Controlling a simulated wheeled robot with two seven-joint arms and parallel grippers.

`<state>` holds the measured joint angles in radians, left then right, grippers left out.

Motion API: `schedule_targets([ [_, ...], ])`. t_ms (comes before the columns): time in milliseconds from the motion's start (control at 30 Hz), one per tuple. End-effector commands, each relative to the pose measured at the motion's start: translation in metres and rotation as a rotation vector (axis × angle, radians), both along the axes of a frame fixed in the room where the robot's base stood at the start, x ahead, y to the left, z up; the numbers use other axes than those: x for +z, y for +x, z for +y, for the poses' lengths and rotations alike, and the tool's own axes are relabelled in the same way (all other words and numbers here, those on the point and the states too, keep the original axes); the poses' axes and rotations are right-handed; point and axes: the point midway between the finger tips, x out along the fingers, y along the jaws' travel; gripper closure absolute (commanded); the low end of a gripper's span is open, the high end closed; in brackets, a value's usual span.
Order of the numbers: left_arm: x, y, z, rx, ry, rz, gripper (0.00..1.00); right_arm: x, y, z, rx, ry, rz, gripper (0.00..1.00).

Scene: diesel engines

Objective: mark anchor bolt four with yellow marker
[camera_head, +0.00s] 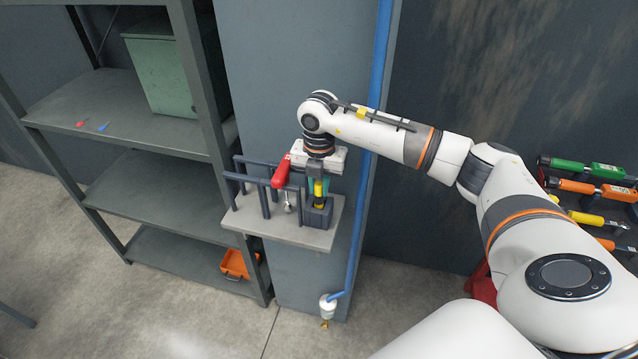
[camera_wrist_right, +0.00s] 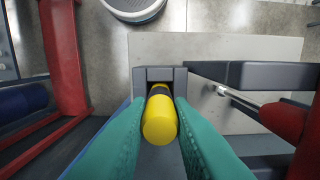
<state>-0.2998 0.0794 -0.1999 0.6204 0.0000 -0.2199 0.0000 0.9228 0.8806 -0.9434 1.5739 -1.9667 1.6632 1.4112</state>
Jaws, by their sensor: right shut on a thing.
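The yellow marker (camera_head: 319,188) stands upright in a dark square holder (camera_head: 318,214) on the small wall ledge (camera_head: 285,234). My right gripper (camera_head: 318,184) points down over the holder, its teal fingers shut around the marker. In the right wrist view, the marker (camera_wrist_right: 160,122) lies between the two fingertips (camera_wrist_right: 160,108), with its far end inside the holder (camera_wrist_right: 160,73). No anchor bolt can be made out in either view. My left gripper is not in view.
A rack (camera_head: 262,182) with a red-handled tool (camera_head: 281,172) stands just left of the holder. A blue pipe (camera_head: 368,190) runs down close on the right. Left are grey shelves (camera_head: 150,185) with a green box (camera_head: 165,72). Several coloured tools (camera_head: 590,190) hang far right.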

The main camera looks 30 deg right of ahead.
Motion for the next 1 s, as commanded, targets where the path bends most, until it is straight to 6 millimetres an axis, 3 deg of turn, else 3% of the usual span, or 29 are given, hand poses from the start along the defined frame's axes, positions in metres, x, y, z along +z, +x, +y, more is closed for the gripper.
schedule_targets([
  [267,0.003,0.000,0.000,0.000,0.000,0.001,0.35,0.004,0.000,0.000,0.000,0.000,0.000,1.00],
  [1000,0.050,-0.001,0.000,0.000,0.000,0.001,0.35,0.077,0.000,0.000,0.000,0.001,-0.001,1.00],
])
